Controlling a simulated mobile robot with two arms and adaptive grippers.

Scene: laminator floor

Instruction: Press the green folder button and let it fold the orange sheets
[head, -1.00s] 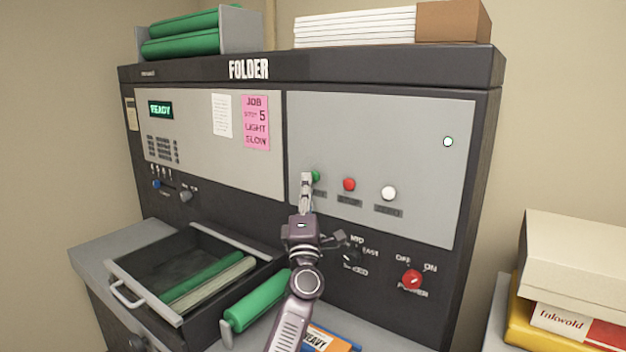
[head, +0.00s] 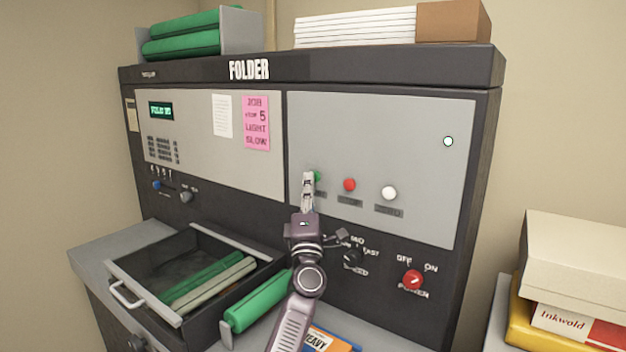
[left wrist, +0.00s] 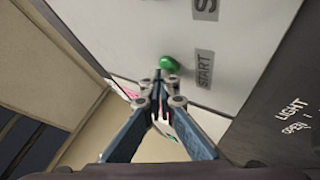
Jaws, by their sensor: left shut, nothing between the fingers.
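The folder machine (head: 380,125) stands against the wall, with a grey panel. The green button (head: 317,177) is on the panel, partly covered by my left gripper (head: 308,176). In the left wrist view the green button (left wrist: 169,64) has a "START" label beside it. My left gripper (left wrist: 158,74) is shut and empty, its tips at or just in front of the button; I cannot tell if they touch. The small display (head: 161,110) is lit with green text that is hard to read. No orange sheets show. My right gripper is not in view.
A red button (head: 349,185) and a white button (head: 389,193) sit to the right. Below are a speed knob (head: 352,257) and a red power knob (head: 412,280). An open drawer (head: 122,270) with rollers and a loose green roller (head: 257,303) are at lower left.

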